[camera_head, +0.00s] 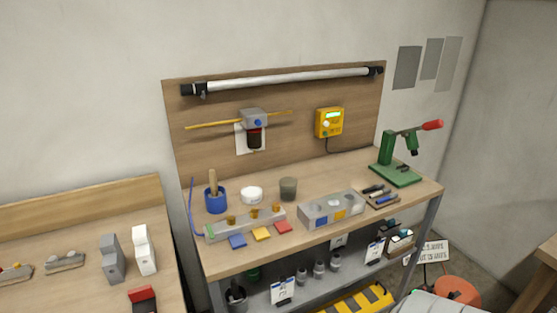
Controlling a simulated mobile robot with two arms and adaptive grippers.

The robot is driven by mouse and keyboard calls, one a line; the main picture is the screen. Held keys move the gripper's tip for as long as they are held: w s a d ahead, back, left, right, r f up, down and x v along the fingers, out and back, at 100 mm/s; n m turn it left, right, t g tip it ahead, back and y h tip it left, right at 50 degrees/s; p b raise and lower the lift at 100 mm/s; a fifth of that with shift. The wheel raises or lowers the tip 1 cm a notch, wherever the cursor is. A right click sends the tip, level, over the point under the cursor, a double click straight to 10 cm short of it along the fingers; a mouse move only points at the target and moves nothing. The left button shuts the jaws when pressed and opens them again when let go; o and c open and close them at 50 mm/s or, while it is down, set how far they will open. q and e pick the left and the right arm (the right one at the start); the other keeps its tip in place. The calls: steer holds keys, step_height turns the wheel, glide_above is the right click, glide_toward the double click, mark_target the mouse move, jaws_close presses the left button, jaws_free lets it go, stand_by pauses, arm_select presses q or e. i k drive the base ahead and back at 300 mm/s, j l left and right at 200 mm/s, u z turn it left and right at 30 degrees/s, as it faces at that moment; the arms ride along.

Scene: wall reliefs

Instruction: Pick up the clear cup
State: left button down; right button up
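The clear cup looks to be the greyish, see-through cup (288,189) standing upright on the workbench (235,260), towards its back middle. A white round container (251,194) stands just left of it. A grey block with round openings (332,209) sits in front of it to the right. Neither of my grippers shows in the head view, and nothing is seen touching the cup.
A blue cup with a wooden handle in it (214,198) and a rail with brass fittings (245,223) are left of the cup. Red, yellow and blue pieces lie along the front. A green press with a red handle (395,172) stands at the right. Another bench (75,240) is at left.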

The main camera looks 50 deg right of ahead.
mark_target(288, 190)
steer(key=z, duration=1.55)
